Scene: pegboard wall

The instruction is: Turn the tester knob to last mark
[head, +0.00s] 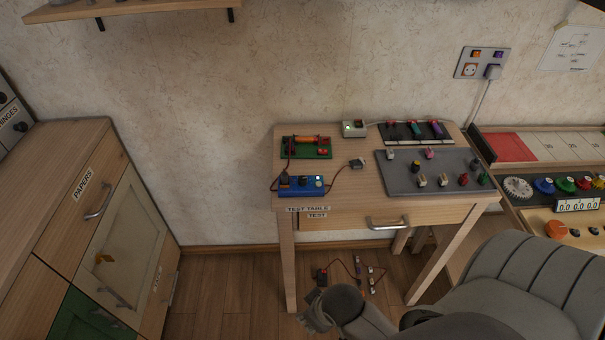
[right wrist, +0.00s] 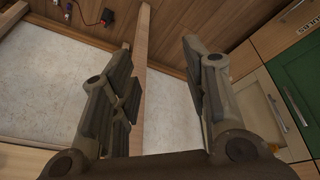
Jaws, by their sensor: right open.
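The tester looks to be the blue box (head: 300,187) at the front left of the test table. Dark parts stand on its top, one of which may be the knob, and a small pale round spot sits at its right end. The marks are too small to read. My right gripper (head: 318,312) is low in front of the table, below and apart from the blue box. In the right wrist view its two fingers (right wrist: 160,60) are spread with nothing between them. The tester cannot be made out in that view. My left gripper is out of view.
The wooden test table (head: 345,196) also carries a green board (head: 306,148), a small white device (head: 354,129) and a grey panel (head: 405,178). A drawer handle (head: 388,223) juts from its front. A cabinet (head: 120,235) stands left; loose parts lie on the floor.

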